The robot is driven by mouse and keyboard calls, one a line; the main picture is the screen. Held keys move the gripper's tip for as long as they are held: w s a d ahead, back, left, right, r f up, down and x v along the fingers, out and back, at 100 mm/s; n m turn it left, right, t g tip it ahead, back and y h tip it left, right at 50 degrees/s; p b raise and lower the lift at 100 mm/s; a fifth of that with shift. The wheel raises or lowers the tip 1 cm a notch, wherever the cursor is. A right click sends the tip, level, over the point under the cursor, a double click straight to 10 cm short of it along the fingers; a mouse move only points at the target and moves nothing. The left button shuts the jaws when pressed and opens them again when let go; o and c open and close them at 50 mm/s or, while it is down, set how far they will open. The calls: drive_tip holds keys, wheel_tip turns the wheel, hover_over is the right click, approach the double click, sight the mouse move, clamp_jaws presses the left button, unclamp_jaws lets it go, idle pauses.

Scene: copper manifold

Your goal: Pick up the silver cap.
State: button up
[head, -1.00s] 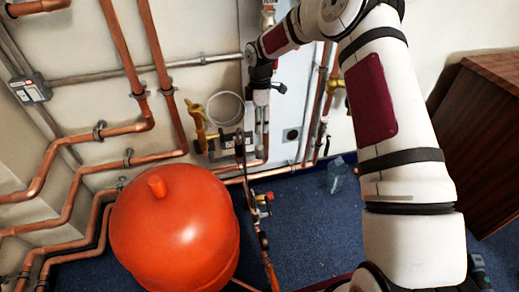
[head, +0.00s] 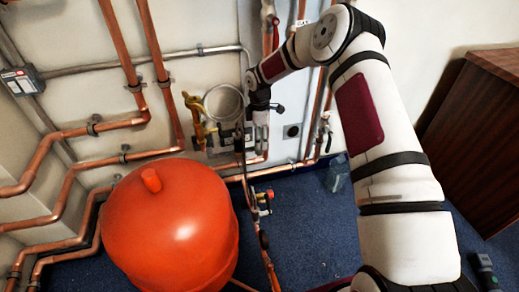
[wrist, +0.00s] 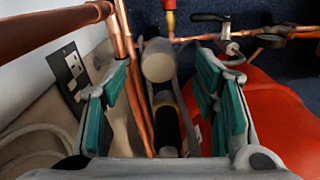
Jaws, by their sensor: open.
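In the wrist view, a pale silver-grey cylinder with a rounded end, which looks like the silver cap (wrist: 157,62), sits between and just beyond the fingertips of my gripper (wrist: 165,78). My gripper is open, its green-padded fingers on either side of the cylinder with gaps. Nothing is held. A dark cylinder with a yellow band (wrist: 169,103) lies below the cap in the picture, between the fingers. In the head view, my arm reaches down to the pipework by the wall; the fingers there are too small to make out, and I cannot pick out the cap.
A large orange-red tank (head: 172,230) stands left of my arm; it also shows close to the right finger in the wrist view (wrist: 265,120). Copper pipes (head: 70,185) run along the wall. A yellow brass fitting (head: 195,120) is left of my wrist.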

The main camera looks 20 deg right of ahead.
wheel_tip(320, 180, down, 3)
drive_tip(key=shift+w+b, duration=0.1)
drive_tip(key=shift+b, duration=0.4)
drive_tip(key=shift+r, duration=0.1)
drive_tip(key=c, duration=1.3)
drive_tip(key=shift+r+p, duration=0.35)
drive_tip(key=shift+r, duration=0.1)
wheel_tip(320, 180, up, 3)
drive_tip(key=shift+r+p, duration=0.15)
drive_tip(key=shift+p, duration=0.75)
drive_tip(key=s+p, duration=0.1)
drive_tip(key=s, duration=0.4)
drive_tip(key=s+p, duration=0.1)
drive_tip(key=s, duration=0.4)
drive_tip(key=s+p, duration=0.2)
drive_tip(key=s, duration=0.4)
drive_tip(key=shift+r, duration=0.4)
